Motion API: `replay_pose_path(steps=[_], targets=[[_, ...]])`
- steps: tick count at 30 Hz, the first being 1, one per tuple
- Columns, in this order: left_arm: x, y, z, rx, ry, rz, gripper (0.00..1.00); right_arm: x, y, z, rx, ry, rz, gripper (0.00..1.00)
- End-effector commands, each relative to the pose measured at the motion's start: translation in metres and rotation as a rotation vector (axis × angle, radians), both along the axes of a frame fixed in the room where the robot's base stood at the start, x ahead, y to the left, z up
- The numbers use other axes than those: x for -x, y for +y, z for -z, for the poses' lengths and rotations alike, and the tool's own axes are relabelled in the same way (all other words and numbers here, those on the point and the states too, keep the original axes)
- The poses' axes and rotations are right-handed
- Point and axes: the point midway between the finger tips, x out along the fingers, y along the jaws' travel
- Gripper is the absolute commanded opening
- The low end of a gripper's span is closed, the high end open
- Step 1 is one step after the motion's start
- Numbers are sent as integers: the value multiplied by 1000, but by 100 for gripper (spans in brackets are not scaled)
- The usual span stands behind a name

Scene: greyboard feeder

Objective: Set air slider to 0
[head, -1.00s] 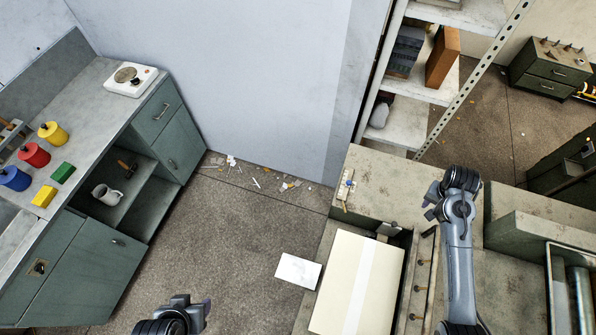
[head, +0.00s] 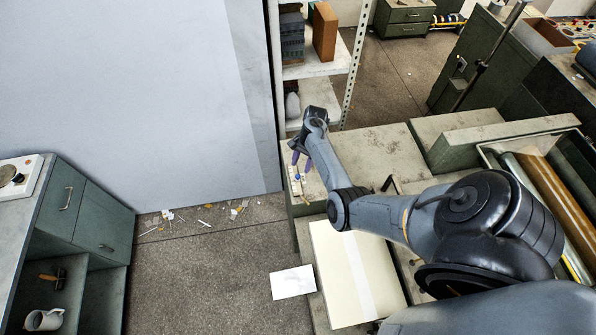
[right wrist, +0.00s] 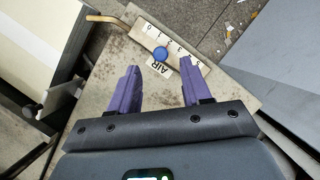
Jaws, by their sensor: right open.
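The air slider is a pale plate (right wrist: 180,50) with a number scale and an "AIR" label, on a worn greenish-grey top. My left gripper is out of view.
A stack of cream board (head: 345,270) lies in the feeder. A white shelf rack (head: 320,68) rises behind the gripper. A white sheet (head: 292,282) is on the floor.

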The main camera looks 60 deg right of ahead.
Motion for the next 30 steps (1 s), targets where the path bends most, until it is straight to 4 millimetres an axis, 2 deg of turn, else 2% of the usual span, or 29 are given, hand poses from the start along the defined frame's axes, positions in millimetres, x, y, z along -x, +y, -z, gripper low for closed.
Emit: replay_pose_path(steps=[3, 9, 22, 30], targets=[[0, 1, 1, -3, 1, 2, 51, -1, 8, 16, -2, -1, -1, 48], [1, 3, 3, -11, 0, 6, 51, -2, 15, 35, 0, -1, -2, 48], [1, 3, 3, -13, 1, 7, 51, -2, 17, 41, 2, -1, -2, 48], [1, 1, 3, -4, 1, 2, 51, -2, 17, 40, 2, -1, -2, 7]])
